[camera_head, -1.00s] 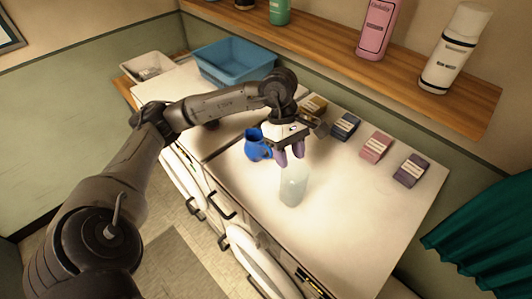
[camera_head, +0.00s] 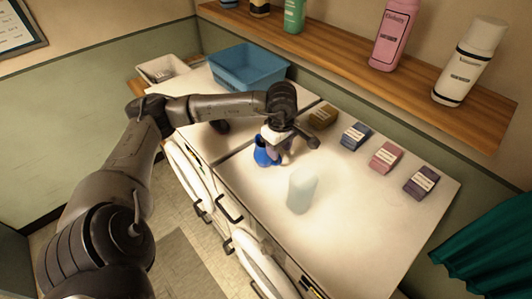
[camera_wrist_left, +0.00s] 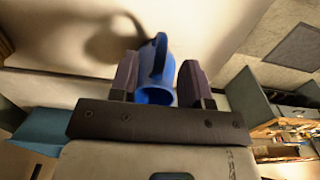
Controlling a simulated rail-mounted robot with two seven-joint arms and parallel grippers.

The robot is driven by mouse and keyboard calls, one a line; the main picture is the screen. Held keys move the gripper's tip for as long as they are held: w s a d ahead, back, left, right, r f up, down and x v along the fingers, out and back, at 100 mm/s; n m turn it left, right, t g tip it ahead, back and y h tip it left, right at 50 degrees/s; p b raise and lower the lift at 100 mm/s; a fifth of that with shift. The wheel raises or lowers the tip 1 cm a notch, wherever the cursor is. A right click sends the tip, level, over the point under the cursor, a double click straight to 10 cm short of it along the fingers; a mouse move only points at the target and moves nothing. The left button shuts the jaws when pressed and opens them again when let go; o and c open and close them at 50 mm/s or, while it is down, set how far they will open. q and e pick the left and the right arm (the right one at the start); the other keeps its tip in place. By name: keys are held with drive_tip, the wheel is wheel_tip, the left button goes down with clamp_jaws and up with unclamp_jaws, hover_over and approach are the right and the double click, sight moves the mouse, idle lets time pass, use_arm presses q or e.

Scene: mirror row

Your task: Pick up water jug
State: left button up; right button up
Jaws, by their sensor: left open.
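The blue water jug (camera_head: 261,158) stands on the white counter top, left of the pale bottle. My left gripper (camera_head: 279,156) is right beside it and partly covers it. In the left wrist view the jug (camera_wrist_left: 156,92) shows its handle and open mouth between the two spread fingers (camera_wrist_left: 158,76). The left gripper is open; I cannot tell whether a finger touches the jug. My right gripper is not in view.
A pale translucent bottle (camera_head: 301,190) stands close by on the counter. Several small boxes, such as the pink one (camera_head: 386,157), line the back. A blue bin (camera_head: 248,66) is at the back left. A wooden shelf (camera_head: 350,52) with bottles overhangs the wall side.

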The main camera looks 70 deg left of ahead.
use_arm(q)
drive_tip(key=shift+f+p, duration=0.35)
drive_tip(key=shift+f, duration=0.05)
wheel_tip(320, 180, down, 3)
drive_tip(key=shift+s+f+p, duration=0.1)
drive_tip(key=shift+p, duration=0.7)
drive_tip(key=shift+f, duration=0.65)
drive_tip(key=c, duration=0.4)
clamp_jaws()
